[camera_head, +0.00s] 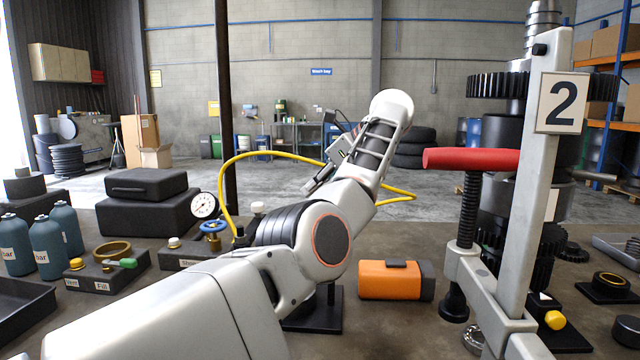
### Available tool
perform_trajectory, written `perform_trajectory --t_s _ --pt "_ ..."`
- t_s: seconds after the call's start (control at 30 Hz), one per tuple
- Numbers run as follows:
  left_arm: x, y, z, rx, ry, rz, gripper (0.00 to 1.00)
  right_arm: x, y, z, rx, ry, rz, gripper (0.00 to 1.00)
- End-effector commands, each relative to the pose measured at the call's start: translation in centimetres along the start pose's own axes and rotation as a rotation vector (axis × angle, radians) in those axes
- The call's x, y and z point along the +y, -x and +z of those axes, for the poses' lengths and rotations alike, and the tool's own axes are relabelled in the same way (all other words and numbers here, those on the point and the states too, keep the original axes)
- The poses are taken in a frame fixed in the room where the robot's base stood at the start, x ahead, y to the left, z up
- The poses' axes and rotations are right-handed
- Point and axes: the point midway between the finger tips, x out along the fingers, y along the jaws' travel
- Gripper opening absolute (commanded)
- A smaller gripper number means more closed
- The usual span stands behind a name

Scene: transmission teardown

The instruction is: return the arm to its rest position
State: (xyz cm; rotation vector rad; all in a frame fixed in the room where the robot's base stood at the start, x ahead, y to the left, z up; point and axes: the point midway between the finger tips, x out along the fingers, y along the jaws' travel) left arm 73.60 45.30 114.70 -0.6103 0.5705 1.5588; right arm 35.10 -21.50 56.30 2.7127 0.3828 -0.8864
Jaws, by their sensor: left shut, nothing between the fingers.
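My left arm comes in from the bottom left, bends at an elbow in the middle of the view and its forearm rises to the upper right. My left gripper (312,187) shows beside the forearm, pointing down and to the left, small and partly hidden by the arm. It is shut and empty, in the air above the bench and apart from the things on it. My right gripper does not show.
A transmission stack with dark gears (500,86) stands at right behind a grey press frame (540,170) with a red handle (470,159). An orange-black case (388,280) lies right of my elbow. Black cases (148,214), a gauge (204,205) and teal bottles (47,245) stand left.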

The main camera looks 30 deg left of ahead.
Motion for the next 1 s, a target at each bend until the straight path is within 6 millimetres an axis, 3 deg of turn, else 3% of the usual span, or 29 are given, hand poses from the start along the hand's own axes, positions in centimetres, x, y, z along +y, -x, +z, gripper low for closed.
perform_trajectory --t_s 0.1,0.4,0.8,0.87,1.0 --pt "-0.5 0.3 -0.3 0.001 -0.002 0.002 0.0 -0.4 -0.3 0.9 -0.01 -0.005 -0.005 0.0" --pt "-0.8 1.6 -0.1 0.001 -0.001 0.002 0.0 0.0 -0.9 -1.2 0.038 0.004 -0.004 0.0" --pt "-0.7 2.1 0.4 -0.003 0.005 0.001 0.0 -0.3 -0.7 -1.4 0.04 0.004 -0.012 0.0" --pt "-0.5 2.1 1.2 -0.02 0.014 0.002 0.0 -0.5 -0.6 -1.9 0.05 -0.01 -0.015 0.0" --pt "0.7 2.2 6.0 -0.132 0.069 0.02 0.0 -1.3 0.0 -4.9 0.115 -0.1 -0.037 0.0"
